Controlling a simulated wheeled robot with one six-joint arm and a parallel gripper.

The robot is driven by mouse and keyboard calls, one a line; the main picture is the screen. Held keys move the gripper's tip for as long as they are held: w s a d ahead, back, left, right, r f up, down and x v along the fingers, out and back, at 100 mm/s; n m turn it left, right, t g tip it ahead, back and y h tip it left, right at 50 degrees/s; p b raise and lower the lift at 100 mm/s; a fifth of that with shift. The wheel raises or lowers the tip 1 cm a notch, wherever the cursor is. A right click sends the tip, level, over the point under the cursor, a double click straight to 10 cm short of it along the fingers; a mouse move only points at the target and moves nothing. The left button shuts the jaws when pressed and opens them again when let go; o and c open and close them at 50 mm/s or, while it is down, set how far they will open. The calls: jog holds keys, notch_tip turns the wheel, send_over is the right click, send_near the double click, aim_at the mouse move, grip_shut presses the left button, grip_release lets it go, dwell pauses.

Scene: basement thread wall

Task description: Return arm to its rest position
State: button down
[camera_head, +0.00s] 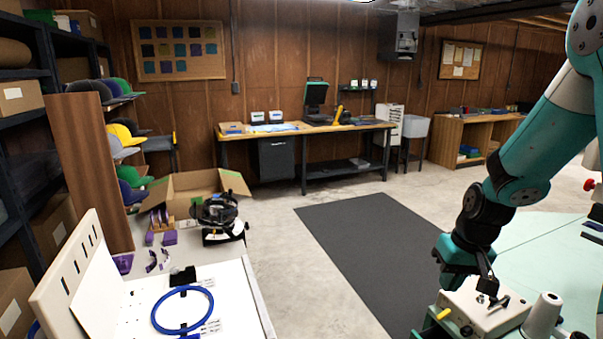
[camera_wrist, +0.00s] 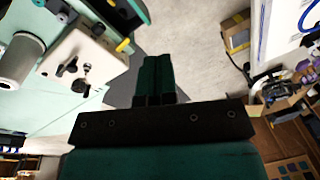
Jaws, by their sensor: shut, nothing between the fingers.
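My teal arm comes in from the upper right in the head view and hangs down over the green table at the right. In the head view, my gripper's fingertips are hidden or too small to make out. In the wrist view, my gripper (camera_wrist: 155,75) shows two dark green fingers side by side, shut with nothing between them. A cream machine box (camera_head: 484,308) with a yellow knob and a black lever is just below and beside my wrist. The same box (camera_wrist: 88,62) is left of the fingers in the wrist view, apart from them.
A white thread cone (camera_head: 543,312) stands right of the box on the green table (camera_head: 545,250). A white work table (camera_head: 235,295) with a blue hoop (camera_head: 183,310) is at the lower left. A dark floor mat (camera_head: 365,250) and bare floor lie between. Cap shelves line the left.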

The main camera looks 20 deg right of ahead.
jog(key=s+a+r+n+y, duration=0.1)
jog(key=s+a+r+n, duration=0.15)
jog(key=a, duration=0.35)
jog(key=s+a+r+n, duration=0.1)
jog(key=a+r, duration=0.3)
jog(key=a, duration=0.2)
jog(key=s+a+r+n+y, duration=0.1)
jog(key=a+r+n, duration=0.15)
jog(key=a, duration=0.45)
jog(key=s+a+r+n+g+y, duration=0.1)
jog(key=s+a+r+n, duration=0.3)
jog(key=s+a, duration=0.4)
jog(key=s, duration=0.3)
jog(key=shift+s+a+r, duration=0.15)
jog(key=shift+a+r, duration=0.15)
jog(key=shift+r, duration=0.1)
